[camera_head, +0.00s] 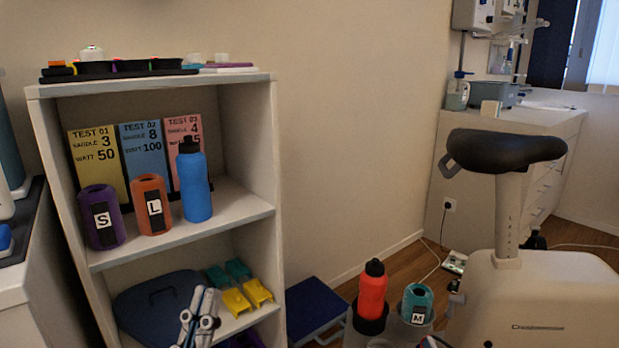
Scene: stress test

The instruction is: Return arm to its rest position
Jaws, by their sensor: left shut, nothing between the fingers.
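My left gripper (203,297) is low in the head view, in front of the lower part of the white shelf unit (262,180). It is shut, with nothing held in it. The rest of that arm is cut off by the bottom edge. My right gripper does not show.
The shelf holds a purple S cup (101,217), an orange L cup (152,204) and a blue bottle (194,182). Below are yellow-green pedal-like pieces (237,300). A red bottle (372,294) and teal M cup (416,303) stand near the exercise bike (545,290).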

